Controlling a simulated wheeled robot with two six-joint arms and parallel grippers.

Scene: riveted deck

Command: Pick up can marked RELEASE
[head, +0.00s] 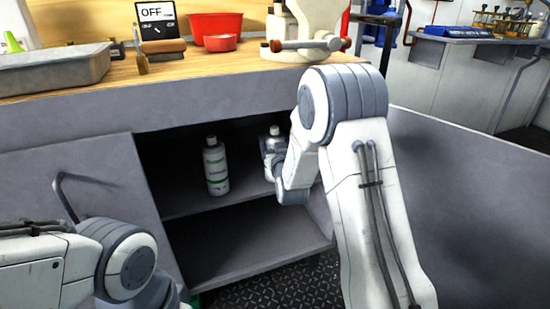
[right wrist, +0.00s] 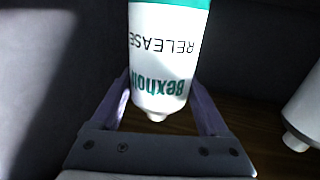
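The can marked RELEASE (right wrist: 165,50) is white with a green band and green lettering. It shows upside down in the right wrist view, its narrow nozzle towards my palm. My right gripper (right wrist: 163,88) has one finger on each side of it, close to its sides; whether they press on it cannot be told. In the head view my right arm reaches into the cupboard, and a can (head: 273,142) shows partly behind my wrist. My left forearm is at lower left; the left gripper is out of view.
Another white and green can (head: 215,167) stands on the cupboard shelf (head: 200,203), left of my right wrist. Open cupboard doors flank the opening. The worktop above holds a grey tray (head: 55,70), a red bowl (head: 216,24) and an OFF sign (head: 157,18).

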